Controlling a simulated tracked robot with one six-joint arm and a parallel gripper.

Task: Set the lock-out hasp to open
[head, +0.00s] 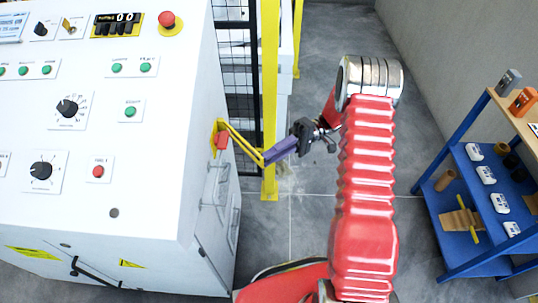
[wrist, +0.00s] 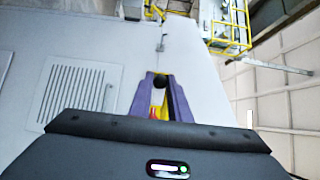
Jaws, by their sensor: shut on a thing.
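The lock-out hasp (head: 242,143) is a yellow two-bar piece on the side face of the white cabinet, beside a red part (head: 222,141). Its bars slant out and down from the cabinet to my gripper. My gripper (head: 268,157) has purple fingers, shut on the outer end of the hasp; the exact contact is small and partly covered. In the wrist view, the fingers (wrist: 160,78) stand against the pale cabinet, with yellow (wrist: 164,112) and red showing between them. A dark round spot lies between the fingertips.
The white cabinet (head: 135,190) with knobs and buttons fills the left. A yellow post (head: 270,90) and black mesh fence stand behind the hasp. A blue shelf (head: 455,240) with small items stands at right.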

